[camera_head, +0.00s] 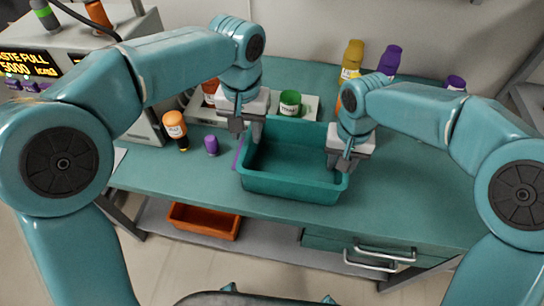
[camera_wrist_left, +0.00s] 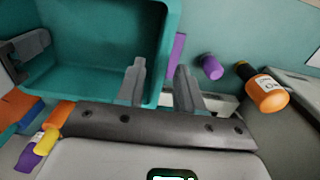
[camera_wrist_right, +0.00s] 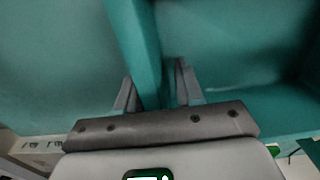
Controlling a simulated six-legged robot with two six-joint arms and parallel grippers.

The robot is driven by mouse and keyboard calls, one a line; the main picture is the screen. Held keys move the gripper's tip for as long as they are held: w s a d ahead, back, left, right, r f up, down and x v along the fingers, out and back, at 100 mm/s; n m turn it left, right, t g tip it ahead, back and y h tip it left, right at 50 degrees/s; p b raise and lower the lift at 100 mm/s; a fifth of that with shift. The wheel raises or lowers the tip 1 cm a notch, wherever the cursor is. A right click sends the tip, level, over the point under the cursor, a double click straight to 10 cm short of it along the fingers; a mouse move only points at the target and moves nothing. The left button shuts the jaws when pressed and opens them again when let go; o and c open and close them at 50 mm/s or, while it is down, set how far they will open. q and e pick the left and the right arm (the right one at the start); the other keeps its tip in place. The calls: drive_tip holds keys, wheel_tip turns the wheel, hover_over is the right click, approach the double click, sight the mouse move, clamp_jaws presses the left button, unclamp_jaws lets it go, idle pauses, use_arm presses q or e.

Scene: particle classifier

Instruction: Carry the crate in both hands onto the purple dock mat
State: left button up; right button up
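The teal crate (camera_head: 290,185) stands empty and upright on the teal bench. A purple strip, part of the dock mat (camera_head: 237,152), shows along the crate's left side; it also shows in the left wrist view (camera_wrist_left: 175,52). Whether the mat runs under the crate is hidden. My left gripper (camera_head: 247,128) is at the crate's left wall, its fingers apart on either side of it. My right gripper (camera_head: 344,161) is at the right wall, and in the right wrist view (camera_wrist_right: 155,85) its fingers straddle that wall with some gap. Both grippers look open.
An orange bin (camera_head: 205,220) sits on the lower shelf. The bench's right side is clear.

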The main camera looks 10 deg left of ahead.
use_arm(q)
wheel_tip(320, 180, up, 2)
drive_tip(key=shift+r, duration=0.6)
use_arm(e)
drive_tip(key=shift+r, duration=0.35)
wheel_tip(320, 180, up, 11)
drive_tip(key=shift+r, duration=0.15)
use_arm(q)
drive_tip(key=shift+a, duration=0.15)
use_arm(e)
drive_tip(key=shift+r, duration=0.1)
use_arm(q)
drive_tip(key=shift+a+r+p, duration=0.1)
drive_tip(key=shift+a+p, duration=0.2)
drive_tip(key=shift+a, duration=1.55)
use_arm(e)
drive_tip(key=shift+d, duration=2.05)
